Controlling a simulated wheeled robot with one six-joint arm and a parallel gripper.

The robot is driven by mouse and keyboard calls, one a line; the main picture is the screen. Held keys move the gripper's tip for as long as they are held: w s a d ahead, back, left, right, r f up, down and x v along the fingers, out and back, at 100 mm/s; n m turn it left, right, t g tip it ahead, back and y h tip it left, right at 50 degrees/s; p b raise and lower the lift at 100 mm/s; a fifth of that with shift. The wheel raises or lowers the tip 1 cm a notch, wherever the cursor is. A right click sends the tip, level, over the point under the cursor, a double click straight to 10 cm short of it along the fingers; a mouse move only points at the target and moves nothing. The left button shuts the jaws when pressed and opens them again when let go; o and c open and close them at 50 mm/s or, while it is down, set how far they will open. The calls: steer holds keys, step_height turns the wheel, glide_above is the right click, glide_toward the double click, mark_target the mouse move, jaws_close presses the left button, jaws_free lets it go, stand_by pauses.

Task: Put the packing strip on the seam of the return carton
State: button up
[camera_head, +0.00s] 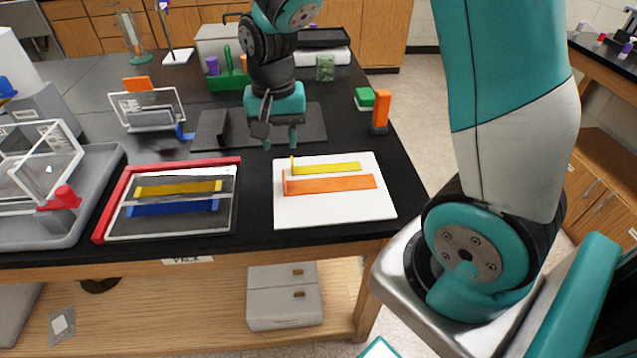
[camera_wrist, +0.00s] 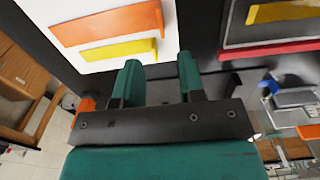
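A white board (camera_head: 335,211) on the black bench carries a yellow strip (camera_head: 332,169) and a longer orange strip (camera_head: 330,184), each with a small upright tab at its left end. Both strips also show in the wrist view, orange (camera_wrist: 108,22) and yellow (camera_wrist: 118,50). Left of the board lies a flat, clear-topped case with a red edge (camera_head: 110,206), a yellow bar (camera_head: 178,189) and a blue bar (camera_head: 172,208). I cannot tell which is the return carton; no seam is clear. My gripper (camera_head: 280,147) is open and empty, pointing down behind the board's far edge.
A dark mat (camera_head: 312,128) lies under and behind my gripper. An orange upright block (camera_head: 380,112) and green block (camera_head: 364,97) stand right. A grey tray (camera_head: 98,165) with a clear box is at far left. Bare bench separates case and board.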

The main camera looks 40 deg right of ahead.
mark_target(284, 177)
step_height(284, 177, down, 11)
steer(key=shift+r+p, duration=0.2)
steer(key=shift+p, duration=0.45)
jaws_close()
